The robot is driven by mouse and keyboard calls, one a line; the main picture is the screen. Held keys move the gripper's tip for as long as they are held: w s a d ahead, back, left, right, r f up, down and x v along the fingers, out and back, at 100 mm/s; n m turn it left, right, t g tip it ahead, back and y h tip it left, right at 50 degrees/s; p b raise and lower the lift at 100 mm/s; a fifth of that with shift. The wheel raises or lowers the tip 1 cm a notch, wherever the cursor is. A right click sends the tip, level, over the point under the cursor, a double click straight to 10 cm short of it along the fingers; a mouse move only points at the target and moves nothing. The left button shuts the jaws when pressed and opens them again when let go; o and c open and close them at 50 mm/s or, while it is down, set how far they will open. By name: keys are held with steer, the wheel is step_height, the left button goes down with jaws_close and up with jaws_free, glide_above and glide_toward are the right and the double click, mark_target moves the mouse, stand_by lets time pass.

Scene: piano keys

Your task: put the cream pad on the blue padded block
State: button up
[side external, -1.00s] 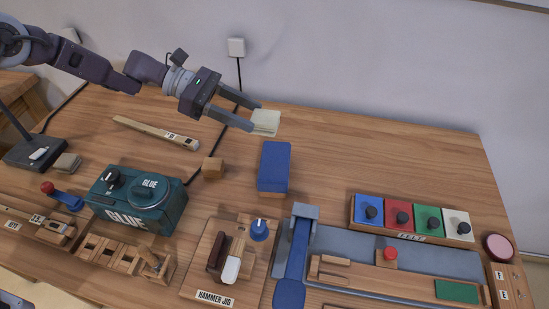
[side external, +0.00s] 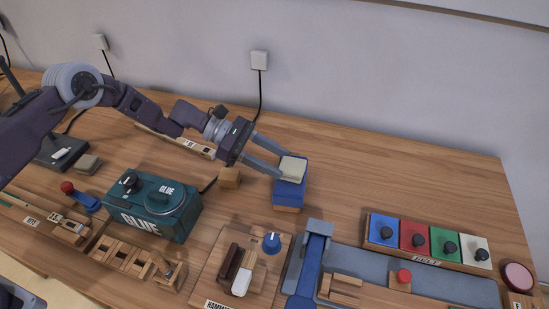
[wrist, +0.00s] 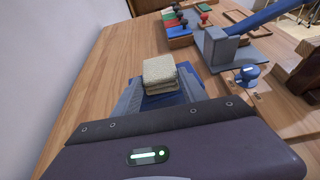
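The cream pad (side external: 292,169) is a small, pale, soft-looking square between the fingertips of my gripper (side external: 285,165). My gripper is shut on it, with a finger at each side. The pad is over the far part of the blue padded block (side external: 289,193), a blue top on a wooden base. I cannot tell whether it touches the block or hangs just above it. In the wrist view the pad (wrist: 160,76) shows layered edges between the two fingers, with the blue block (wrist: 168,101) partly hidden below.
The hammer jig (side external: 238,265) and a grey-blue fixture (side external: 312,262) are in front. A row of coloured felt squares (side external: 428,241) lies right. The table right of the block is clear.

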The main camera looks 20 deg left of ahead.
steer(key=o, duration=0.4)
steer(key=shift+c, duration=0.2)
steer(key=v, duration=1.2)
steer(key=shift+r, duration=0.25)
